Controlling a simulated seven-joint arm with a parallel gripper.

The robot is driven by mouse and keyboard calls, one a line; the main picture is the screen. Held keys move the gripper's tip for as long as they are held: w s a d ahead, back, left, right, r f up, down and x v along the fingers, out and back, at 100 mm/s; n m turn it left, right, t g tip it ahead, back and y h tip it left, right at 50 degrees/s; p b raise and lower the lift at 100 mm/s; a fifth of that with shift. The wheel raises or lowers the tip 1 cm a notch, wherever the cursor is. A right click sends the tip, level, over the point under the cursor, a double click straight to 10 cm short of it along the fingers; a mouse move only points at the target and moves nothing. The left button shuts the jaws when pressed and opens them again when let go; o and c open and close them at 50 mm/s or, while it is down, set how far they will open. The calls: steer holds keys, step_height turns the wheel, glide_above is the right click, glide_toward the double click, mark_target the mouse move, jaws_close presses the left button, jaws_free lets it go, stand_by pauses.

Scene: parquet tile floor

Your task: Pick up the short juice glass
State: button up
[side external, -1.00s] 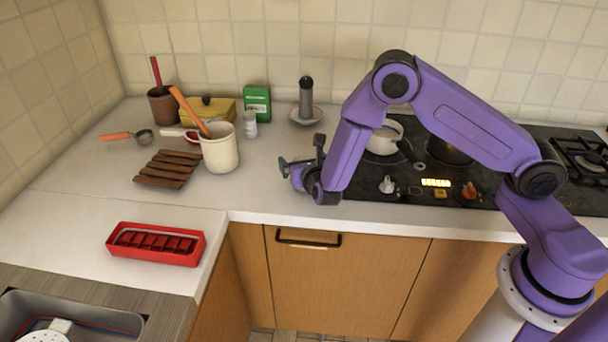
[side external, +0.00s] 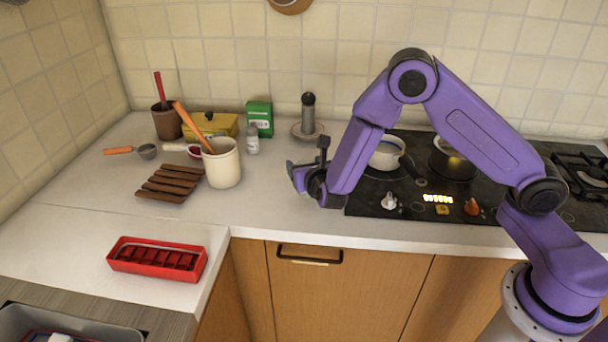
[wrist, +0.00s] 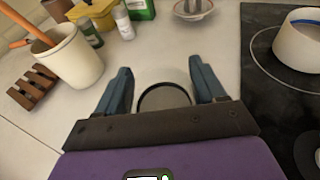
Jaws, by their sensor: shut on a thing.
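The short juice glass (wrist: 164,76) is clear, with a dark round rim or base edge towards me, and sits between my two blue fingers in the wrist view. My gripper (wrist: 163,84) is shut on it, one finger on each side. In the side external view my gripper (side external: 306,160) is low over the counter, just left of the stove. I cannot make out the glass there, and whether it touches the counter is unclear.
A cream crock (side external: 222,164) with an orange-handled utensil and a wooden slatted rack (side external: 170,184) stand to the left. A grey cylinder on a saucer (side external: 309,132) is behind. A white pot (side external: 388,153) is on the stove to the right. A red tray (side external: 157,260) sits front left.

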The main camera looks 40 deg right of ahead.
steer(key=s+d+r, duration=0.2)
steer(key=s+r, duration=0.7)
steer(key=s, duration=0.4)
steer(key=d+r+n+y, duration=0.1)
steer(key=d+r, duration=0.2)
steer(key=d, duration=0.3)
steer(key=shift+w+r+t+y, duration=0.3)
steer(key=shift+w+r, duration=0.05)
steer(key=shift+w, duration=0.05)
